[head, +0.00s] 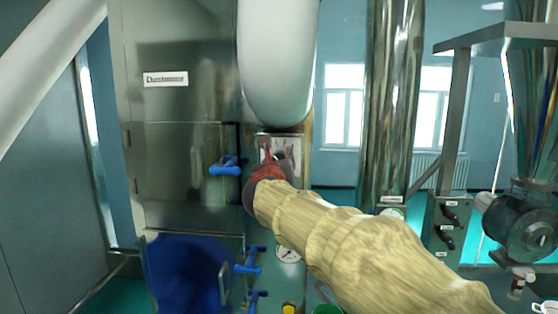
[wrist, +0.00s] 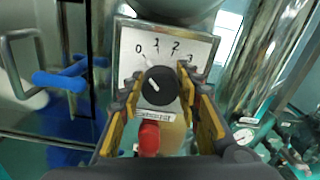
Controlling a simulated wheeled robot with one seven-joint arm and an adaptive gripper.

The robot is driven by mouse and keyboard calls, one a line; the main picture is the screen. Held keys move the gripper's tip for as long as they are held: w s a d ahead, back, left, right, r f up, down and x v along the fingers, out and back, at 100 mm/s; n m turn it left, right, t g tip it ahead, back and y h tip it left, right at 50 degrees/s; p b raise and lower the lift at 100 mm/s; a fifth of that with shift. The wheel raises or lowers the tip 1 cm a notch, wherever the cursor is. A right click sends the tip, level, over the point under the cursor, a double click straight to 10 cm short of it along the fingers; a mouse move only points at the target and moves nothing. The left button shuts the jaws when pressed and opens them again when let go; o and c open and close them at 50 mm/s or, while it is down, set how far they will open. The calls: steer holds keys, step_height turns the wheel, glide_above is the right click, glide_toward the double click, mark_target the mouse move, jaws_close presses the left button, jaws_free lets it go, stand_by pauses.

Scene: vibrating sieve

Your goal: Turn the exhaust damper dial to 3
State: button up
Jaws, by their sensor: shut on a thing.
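The exhaust damper dial is a black round knob (wrist: 161,88) on a white scale plate (wrist: 190,45) marked 0, 1, 2 and 3, in the wrist view. A white line on the knob slants up and left, seemingly toward the space between 0 and 1. My gripper (wrist: 162,84) has its yellow-and-black fingers on the left and right of the knob, shut on it. A small label below the knob is hard to read. In the head view my sleeved arm reaches the dial's panel and hides the knob; part of the plate (head: 290,147) shows.
Below the dial is a red-capped part (wrist: 148,138). A blue handle (head: 225,166) juts from the steel cabinet (head: 170,100) on the left. A round gauge (head: 288,254) sits under my arm. A shiny pipe (head: 388,100) stands to the right.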

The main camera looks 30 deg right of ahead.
steer(key=shift+m+b, duration=0.4)
steer(key=shift+b, duration=0.05)
steer(key=m+b, duration=0.2)
steer(key=b, duration=0.1)
steer(key=shift+f+m, duration=0.2)
steer(key=shift+m, duration=0.1)
steer(key=m+b, duration=0.5)
steer(key=shift+s+d+m+b, duration=0.1)
steer(key=shift+m+b, duration=0.2)
steer(key=shift+b, duration=0.05)
steer(key=m+b, duration=0.4)
steer(key=shift+f, duration=0.1)
steer(key=shift+d+m+b, duration=0.1)
steer(key=shift+m+b, duration=1.8)
steer(key=shift+m, duration=0.6)
steer(key=o, duration=1.2)
steer(key=shift+c, duration=0.2)
